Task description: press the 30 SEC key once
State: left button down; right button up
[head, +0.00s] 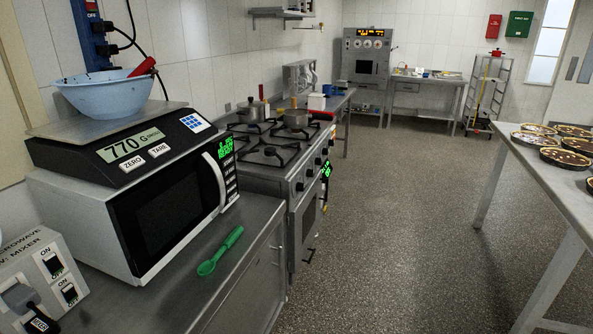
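A white microwave (75,222) stands on the steel counter at the left, its dark door (160,218) shut. Its narrow key panel (230,174) is on the right of the front, beyond the curved white door handle (214,182). A lit green display (222,148) is at the top of that panel. The panel is seen at a steep angle and its key labels are too small to read, so I cannot tell which key is 30 SEC. Neither of my grippers is in view.
A scale (110,150) reading 770 G sits on the microwave, with a blue bowl (105,98) on it. A green spoon (220,252) lies on the counter before the panel. A switch box (30,275) is at left.

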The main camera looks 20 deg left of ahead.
aim_at(229, 179)
jog(key=z, duration=0.25)
jog(key=i, duration=1)
jog(key=u, duration=0.45)
jog(key=i, duration=0.7)
jog(key=u, duration=0.45)
